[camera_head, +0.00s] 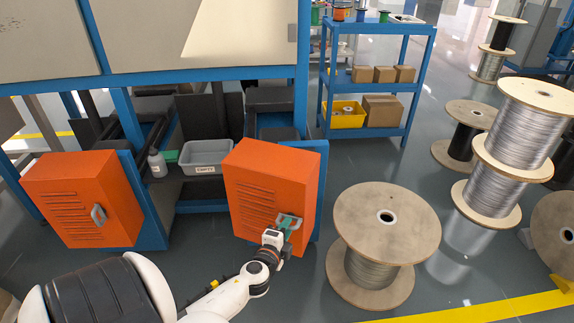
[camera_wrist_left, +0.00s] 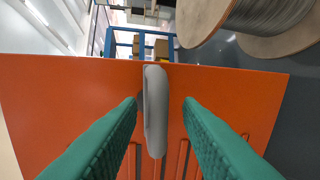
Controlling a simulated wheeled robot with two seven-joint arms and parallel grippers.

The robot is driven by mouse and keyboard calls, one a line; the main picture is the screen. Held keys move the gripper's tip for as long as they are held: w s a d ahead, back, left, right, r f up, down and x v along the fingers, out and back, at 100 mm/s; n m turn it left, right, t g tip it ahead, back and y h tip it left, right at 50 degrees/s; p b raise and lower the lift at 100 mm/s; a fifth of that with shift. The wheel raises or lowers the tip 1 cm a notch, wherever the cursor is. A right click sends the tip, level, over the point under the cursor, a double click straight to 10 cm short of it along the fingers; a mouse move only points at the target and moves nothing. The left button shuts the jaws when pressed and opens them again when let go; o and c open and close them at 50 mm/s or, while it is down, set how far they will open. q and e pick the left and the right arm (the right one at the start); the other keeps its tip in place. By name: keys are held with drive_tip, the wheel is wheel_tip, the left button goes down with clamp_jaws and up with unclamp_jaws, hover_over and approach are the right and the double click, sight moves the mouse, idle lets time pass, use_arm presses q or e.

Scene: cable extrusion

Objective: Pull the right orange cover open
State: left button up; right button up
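The right orange cover (camera_head: 268,185) is a boxy panel with slots and a grey handle (camera_head: 290,221) near its lower right. It stands at the front of the blue machine frame. My left gripper (camera_head: 285,226) is at this handle. In the left wrist view the green fingers (camera_wrist_left: 159,108) are open, one on each side of the grey handle (camera_wrist_left: 155,125), with gaps visible between fingers and handle. The orange face (camera_wrist_left: 60,95) lies behind the handle. I cannot tell whether the cover is slightly ajar. My right gripper is not in view.
A left orange cover (camera_head: 75,200) with its own handle stands across the frame. A grey bin (camera_head: 207,157) and a white bottle (camera_head: 157,163) sit between the covers. A large cable spool (camera_head: 385,225) stands close to the right of the right cover. Floor shows in front.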

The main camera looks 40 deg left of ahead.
use_arm(q)
drive_tip(key=v, duration=1)
drive_tip(key=shift+s, duration=0.3)
drive_tip(key=shift+d+r, duration=0.1)
